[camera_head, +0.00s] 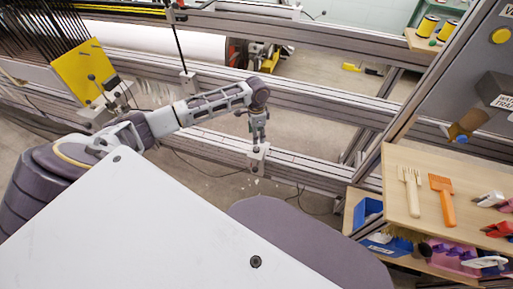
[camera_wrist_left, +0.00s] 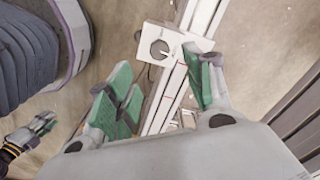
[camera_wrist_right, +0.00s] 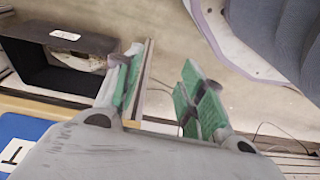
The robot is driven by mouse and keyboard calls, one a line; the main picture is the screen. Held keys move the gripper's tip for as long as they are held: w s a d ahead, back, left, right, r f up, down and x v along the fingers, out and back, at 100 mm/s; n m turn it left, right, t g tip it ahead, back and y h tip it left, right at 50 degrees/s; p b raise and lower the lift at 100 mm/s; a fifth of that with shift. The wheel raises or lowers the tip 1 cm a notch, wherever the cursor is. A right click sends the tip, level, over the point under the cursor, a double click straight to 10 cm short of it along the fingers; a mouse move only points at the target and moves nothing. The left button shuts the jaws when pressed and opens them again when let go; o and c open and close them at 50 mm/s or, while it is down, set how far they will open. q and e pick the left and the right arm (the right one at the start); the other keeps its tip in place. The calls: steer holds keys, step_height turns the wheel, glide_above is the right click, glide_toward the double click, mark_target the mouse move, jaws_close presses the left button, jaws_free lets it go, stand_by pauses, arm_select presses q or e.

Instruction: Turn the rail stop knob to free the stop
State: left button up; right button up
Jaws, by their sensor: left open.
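The rail stop is a small white block (camera_head: 257,160) on the front aluminium rail in the head view. In the left wrist view the block (camera_wrist_left: 173,37) shows a round dark knob (camera_wrist_left: 158,49) on its face. My left gripper (camera_head: 259,141) points down just above the block. In the left wrist view my left gripper (camera_wrist_left: 165,85) is open with green pads apart, and the knob lies beyond the fingertips with nothing between the pads. My right gripper (camera_wrist_right: 158,82) is open and empty in the right wrist view; it is not seen in the head view.
A wooden shelf (camera_head: 400,216) at the right holds a pale comb and an orange tool (camera_head: 443,200). A yellow plate (camera_head: 84,72) stands at the upper left. A black box (camera_wrist_right: 60,72) is near my right gripper. Long rails (camera_head: 310,105) cross the scene.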

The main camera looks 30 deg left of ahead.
mark_target(257, 148)
arm_select(q)
step_height(257, 148, down, 6)
steer(key=shift+f+b, duration=0.25)
steer(key=shift+b, duration=0.5)
steer(key=shift+f+b, duration=0.4)
steer(key=shift+f, duration=1)
arm_select(e)
step_height(257, 148, up, 6)
steer(key=a, duration=0.1)
steer(key=shift+w+a+r, duration=0.15)
steer(key=shift+w, duration=0.1)
arm_select(q)
steer(key=c, duration=1)
